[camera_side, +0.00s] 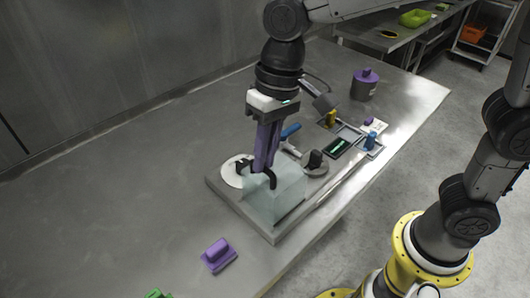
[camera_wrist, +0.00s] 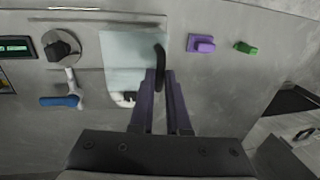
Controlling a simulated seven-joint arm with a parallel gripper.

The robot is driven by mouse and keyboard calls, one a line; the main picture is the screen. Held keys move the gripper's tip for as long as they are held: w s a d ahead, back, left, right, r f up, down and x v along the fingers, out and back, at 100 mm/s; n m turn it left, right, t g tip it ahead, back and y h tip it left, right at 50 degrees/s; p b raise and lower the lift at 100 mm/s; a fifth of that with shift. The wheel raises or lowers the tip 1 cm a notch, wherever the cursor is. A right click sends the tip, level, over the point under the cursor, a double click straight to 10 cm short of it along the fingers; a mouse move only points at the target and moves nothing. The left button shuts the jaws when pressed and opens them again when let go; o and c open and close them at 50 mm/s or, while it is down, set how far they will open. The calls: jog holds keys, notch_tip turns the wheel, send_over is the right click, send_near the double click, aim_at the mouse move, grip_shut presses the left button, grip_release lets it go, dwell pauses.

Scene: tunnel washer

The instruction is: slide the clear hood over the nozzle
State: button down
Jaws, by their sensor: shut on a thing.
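The clear hood (camera_side: 285,203) is a pale, see-through box on the grey base plate at the table's front; it also shows in the wrist view (camera_wrist: 125,55). My gripper (camera_side: 264,167) points down with purple fingers shut on the hood's black curved handle (camera_side: 271,179). The handle also shows between the fingertips in the wrist view (camera_wrist: 160,58). A white round part with a black piece (camera_side: 233,176), possibly the nozzle, lies left of the hood, partly hidden by it and my fingers. I cannot tell whether the hood covers any of it.
A blue-handled lever (camera_side: 290,131) and a black knob on a grey disc (camera_side: 316,160) stand behind the hood. A purple block (camera_side: 217,252) lies on the table in front. A purple-lidded pot (camera_side: 364,86) stands at the back. The table's left is clear.

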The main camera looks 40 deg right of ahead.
dwell(0.7)
jog(key=d, duration=1.4)
jog(key=shift+r, duration=0.1)
jog(key=c, duration=0.9)
grip_release()
jog(key=d+r, duration=0.1)
jog(key=r, duration=0.8)
jog(key=d+r, duration=0.1)
jog(key=r, duration=0.3)
jog(key=shift+d+r, duration=0.25)
jog(key=shift+d, duration=0.05)
